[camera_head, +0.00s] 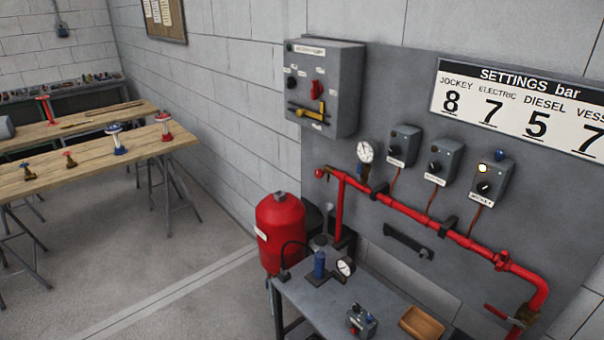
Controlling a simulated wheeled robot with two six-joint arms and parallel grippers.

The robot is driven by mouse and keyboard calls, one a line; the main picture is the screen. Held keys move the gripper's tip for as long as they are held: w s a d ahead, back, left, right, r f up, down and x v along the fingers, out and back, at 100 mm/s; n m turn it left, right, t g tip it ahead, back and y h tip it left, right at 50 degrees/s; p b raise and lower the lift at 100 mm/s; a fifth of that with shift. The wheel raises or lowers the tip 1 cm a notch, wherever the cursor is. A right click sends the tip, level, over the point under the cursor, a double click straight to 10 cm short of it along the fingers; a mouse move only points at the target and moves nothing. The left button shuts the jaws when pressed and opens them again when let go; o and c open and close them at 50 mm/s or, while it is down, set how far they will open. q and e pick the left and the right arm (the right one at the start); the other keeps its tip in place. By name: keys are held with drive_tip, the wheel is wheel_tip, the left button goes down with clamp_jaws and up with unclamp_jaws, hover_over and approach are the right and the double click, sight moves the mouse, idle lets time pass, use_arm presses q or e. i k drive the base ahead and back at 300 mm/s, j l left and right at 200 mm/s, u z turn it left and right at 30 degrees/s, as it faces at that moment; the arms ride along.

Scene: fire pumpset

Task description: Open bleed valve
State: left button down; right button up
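A red pipe (400,208) runs along the grey wall panel and bends down at the right. No label shows which of these is the bleed valve. A round white gauge (365,152) stands above the pipe's left part. Neither of my grippers is in view.
A small grey table (318,292) holds a blue cylinder (319,264), a gauge (345,267), a small box and a wooden tray (421,323). A red tank (280,232) stands beside it. Several control boxes are on the panel. Wooden workbenches (90,165) stand left; floor between is clear.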

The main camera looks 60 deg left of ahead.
sight(318, 172)
drive_tip(key=u, duration=1.75)
